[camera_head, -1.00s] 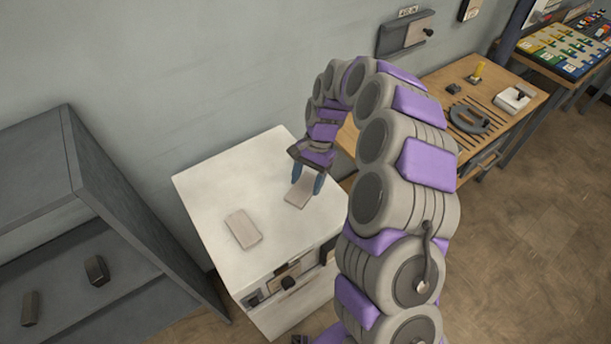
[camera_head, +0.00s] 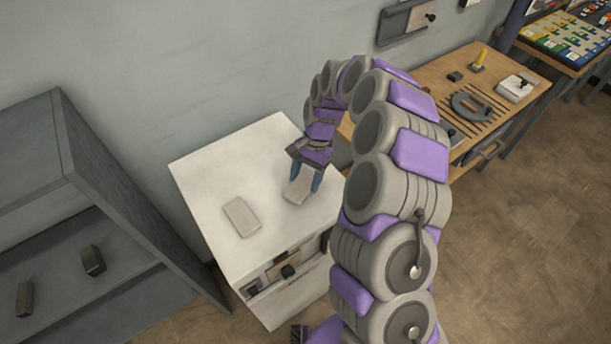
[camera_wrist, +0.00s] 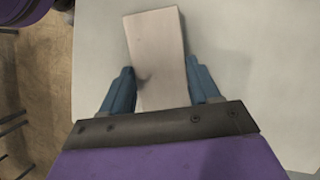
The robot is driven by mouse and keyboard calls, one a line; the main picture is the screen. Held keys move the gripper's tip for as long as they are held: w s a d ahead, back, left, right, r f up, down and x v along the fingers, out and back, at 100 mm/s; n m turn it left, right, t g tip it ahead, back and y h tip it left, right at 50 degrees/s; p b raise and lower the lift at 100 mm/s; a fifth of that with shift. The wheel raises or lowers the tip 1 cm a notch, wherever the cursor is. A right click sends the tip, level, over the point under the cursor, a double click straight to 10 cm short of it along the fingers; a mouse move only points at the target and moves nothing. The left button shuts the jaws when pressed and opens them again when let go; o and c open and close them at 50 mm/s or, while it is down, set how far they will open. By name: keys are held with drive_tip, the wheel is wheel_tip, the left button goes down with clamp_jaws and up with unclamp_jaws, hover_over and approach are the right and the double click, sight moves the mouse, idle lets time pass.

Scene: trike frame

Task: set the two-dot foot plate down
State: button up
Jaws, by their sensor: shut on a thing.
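A pale flat foot plate (camera_head: 298,190) is between the blue fingers of my gripper (camera_head: 306,178), at the right part of the white cabinet top (camera_head: 215,165). In the wrist view the plate (camera_wrist: 158,50) runs away from my gripper (camera_wrist: 163,88), slightly tilted, with a finger on each side. My gripper is shut on it. The plate is at or just above the cabinet top; I cannot tell if it touches. No dots can be made out on it. A second similar plate (camera_head: 241,216) lies flat on the cabinet top to the left.
A grey shelf unit (camera_head: 110,180) with two dark blocks stands at the left. A wooden bench (camera_head: 445,95) with a grey curved part (camera_head: 472,108) and small fixtures is at the right. The back-left of the cabinet top is clear.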

drive_tip(key=shift+a+f, duration=0.1)
drive_tip(key=shift+f, duration=0.2)
drive_tip(key=shift+s+f, duration=0.25)
drive_tip(key=shift+f, duration=0.3)
drive_tip(key=shift+s+f, duration=0.1)
drive_tip(key=o, duration=1.3)
drive_tip(key=shift+s+f, duration=0.1)
drive_tip(key=shift+o, duration=0.8)
drive_tip(key=p+v, duration=0.2)
drive_tip(key=v, duration=1.6)
drive_tip(key=shift+w+a, duration=0.2)
drive_tip(key=shift+w, duration=0.05)
drive_tip(key=shift+d+r, duration=0.1)
drive_tip(key=shift+r, duration=0.2)
drive_tip(key=shift+s+r, duration=0.1)
